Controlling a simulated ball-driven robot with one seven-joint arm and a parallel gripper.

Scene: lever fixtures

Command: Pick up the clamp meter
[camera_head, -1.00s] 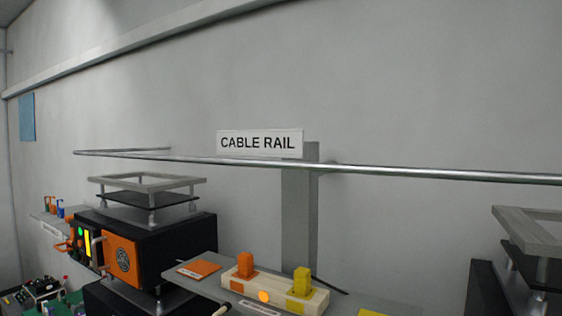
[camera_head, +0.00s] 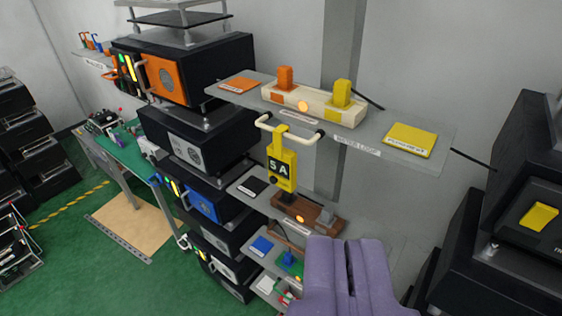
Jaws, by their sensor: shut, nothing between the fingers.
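A yellow clamp-shaped meter (camera_head: 281,160) with a dark "5 A" display hangs upright at a cream bar (camera_head: 300,138) on the front of the upper grey shelf. I cannot tell whether its top goes around the bar or only rests against it. My gripper (camera_head: 344,243), with purple fingers, shows at the bottom, right of centre. Its fingers are side by side, shut and empty. In the picture it is below and to the right of the meter, apart from it.
Lower shelves hold a brown block (camera_head: 300,212) and small parts. Black equipment stacks stand left (camera_head: 205,75) and right (camera_head: 520,200). Green floor (camera_head: 75,240) is open at lower left.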

